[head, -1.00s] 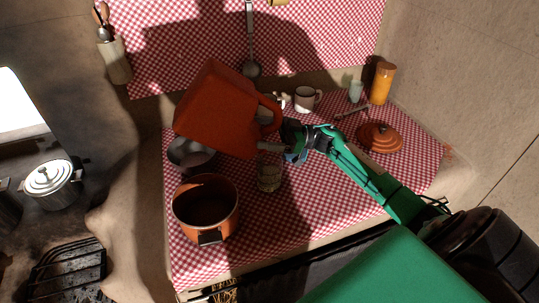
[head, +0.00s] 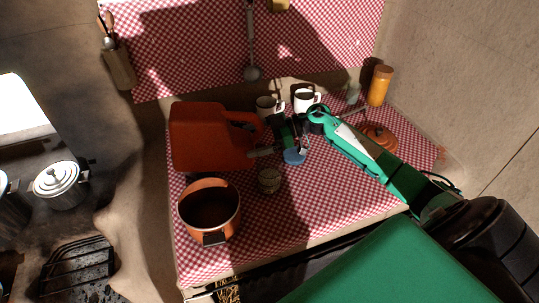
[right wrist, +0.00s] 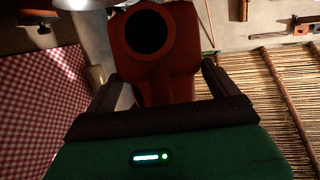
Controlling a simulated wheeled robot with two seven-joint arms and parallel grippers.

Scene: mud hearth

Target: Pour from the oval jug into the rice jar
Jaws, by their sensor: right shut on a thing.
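The oval jug (head: 200,137) is large and orange-red, held up at the left over the checked cloth. Its handle side points right, toward my right gripper (head: 262,150). The gripper is shut on the jug. In the right wrist view, the jug (right wrist: 175,85) sits between the fingers (right wrist: 160,88) and its dark round mouth faces the camera. A small squat jar (head: 269,181), apparently the rice jar, stands on the cloth below and right of the jug, apart from it. Its contents are unclear. I see no stream from the jug. My left gripper is not in view.
An orange pot (head: 209,210) stands left of the jar, below the jug. Two white mugs (head: 306,99) stand behind. An orange lid (head: 380,136) and an orange canister (head: 380,85) are at the right. The front right cloth (head: 330,195) is clear.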

